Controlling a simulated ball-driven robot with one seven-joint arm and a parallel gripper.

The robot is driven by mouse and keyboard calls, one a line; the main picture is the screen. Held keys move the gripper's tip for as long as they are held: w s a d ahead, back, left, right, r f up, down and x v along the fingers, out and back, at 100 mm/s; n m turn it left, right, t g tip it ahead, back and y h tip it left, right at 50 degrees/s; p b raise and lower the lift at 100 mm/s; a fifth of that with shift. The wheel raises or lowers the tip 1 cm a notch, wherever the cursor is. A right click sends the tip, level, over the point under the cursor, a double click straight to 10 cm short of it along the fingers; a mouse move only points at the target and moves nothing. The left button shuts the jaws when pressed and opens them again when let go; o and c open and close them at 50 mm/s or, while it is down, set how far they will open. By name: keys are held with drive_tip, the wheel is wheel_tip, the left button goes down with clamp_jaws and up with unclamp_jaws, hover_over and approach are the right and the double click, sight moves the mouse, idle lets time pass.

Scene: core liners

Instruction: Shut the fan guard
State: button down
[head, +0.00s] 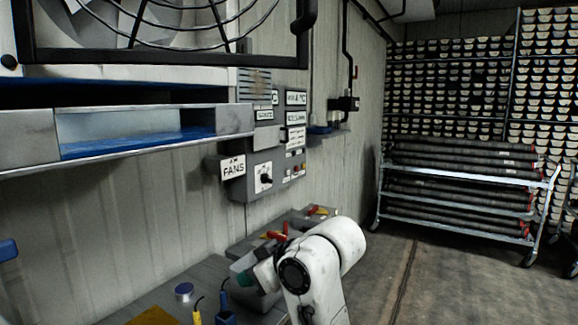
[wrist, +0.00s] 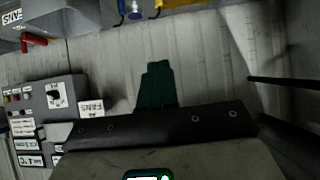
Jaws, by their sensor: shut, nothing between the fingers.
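The fan guard, a dark square frame (head: 150,57) with curved wire rings, fills the top left of the head view in front of a large pale fan (head: 110,25). Its upper part is cut off, and I cannot tell how far it stands from the fan housing. My gripper (head: 242,270) is low over the bench, well below and to the right of the guard, touching neither guard nor fan. In the wrist view its green fingers (wrist: 157,66) are together and empty, against the pale ribbed wall. I cannot identify the guard in the wrist view.
A grey shelf (head: 130,135) with a blue surface juts out below the fan. A control box labelled FANS (head: 262,175) is on the wall; it also shows in the wrist view (wrist: 55,95). The bench (head: 205,275) holds cables. Racks (head: 460,180) stand right; floor between is clear.

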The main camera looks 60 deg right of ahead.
drive_tip(key=s+d+r+n+t+h+b, duration=0.1)
drive_tip(key=s+d+r+n+t+b, duration=0.1)
drive_tip(key=r, duration=0.7)
drive_tip(key=s+d+r+n+t+h+b, duration=0.1)
drive_tip(key=s+d+r, duration=0.2)
drive_tip(key=r, duration=0.7)
drive_tip(key=s+d+r+n+t+h+b, duration=0.2)
drive_tip(key=r, duration=0.7)
drive_tip(key=n+h+b, duration=0.5)
drive_tip(key=n+h, duration=0.1)
approach(281, 48)
drive_tip(key=shift+g, duration=0.4)
drive_tip(key=x, duration=0.2)
drive_tip(key=p+x, duration=0.1)
drive_tip(key=x, duration=0.1)
drive_tip(key=p+x, duration=0.1)
drive_tip(key=x, duration=0.1)
drive_tip(key=shift+w+d+r, duration=0.1)
drive_tip(key=shift+w+r, duration=0.2)
drive_tip(key=shift+w, duration=0.1)
